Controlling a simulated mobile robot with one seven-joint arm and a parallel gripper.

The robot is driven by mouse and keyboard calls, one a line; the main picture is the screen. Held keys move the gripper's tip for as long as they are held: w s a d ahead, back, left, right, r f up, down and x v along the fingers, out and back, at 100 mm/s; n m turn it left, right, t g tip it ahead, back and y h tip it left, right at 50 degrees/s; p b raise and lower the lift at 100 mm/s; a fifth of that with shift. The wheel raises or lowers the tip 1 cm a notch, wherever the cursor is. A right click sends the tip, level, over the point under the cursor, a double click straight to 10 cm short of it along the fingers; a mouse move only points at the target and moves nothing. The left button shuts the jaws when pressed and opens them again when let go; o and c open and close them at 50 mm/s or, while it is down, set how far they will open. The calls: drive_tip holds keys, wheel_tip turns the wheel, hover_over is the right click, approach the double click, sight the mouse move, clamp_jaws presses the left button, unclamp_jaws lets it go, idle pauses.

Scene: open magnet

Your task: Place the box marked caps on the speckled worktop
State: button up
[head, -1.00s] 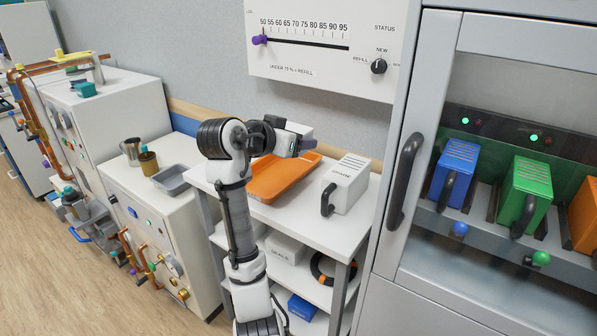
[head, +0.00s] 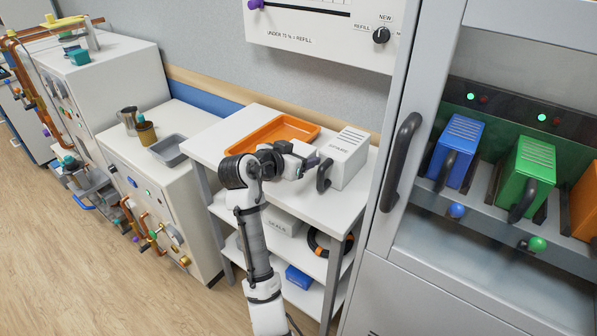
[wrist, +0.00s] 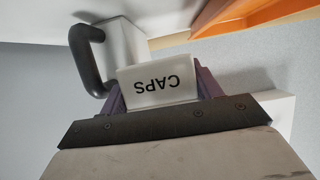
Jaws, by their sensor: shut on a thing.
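The box marked caps (wrist: 158,82) is a small white block held between the purple fingers of my gripper (wrist: 161,90) in the wrist view. Its lettering reads upside down there. In the head view my gripper (head: 309,163) is over the white shelf unit's top, in front of the orange tray and left of the spare box. The caps box is mostly hidden or hard to pick out there. I cannot make out a speckled worktop in either view.
The orange tray (head: 272,133) and the white spare box (head: 350,160) with a black handle stand on the shelf unit (head: 325,212). A tall cabinet (head: 385,240) with blue and green modules is close on the right. A grey tray (head: 167,150) sits on the left unit. Open floor lies at lower left.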

sight(299, 183)
drive_tip(key=shift+f+p, duration=0.4)
drive_tip(key=shift+f, duration=2.65)
drive_tip(key=shift+f, duration=0.1)
drive_tip(key=shift+f, duration=0.15)
drive_tip(key=o, duration=0.8)
drive_tip(key=shift+r, duration=0.3)
drive_tip(key=b+v, duration=0.2)
drive_tip(key=v, duration=1)
drive_tip(key=shift+f, duration=0.2)
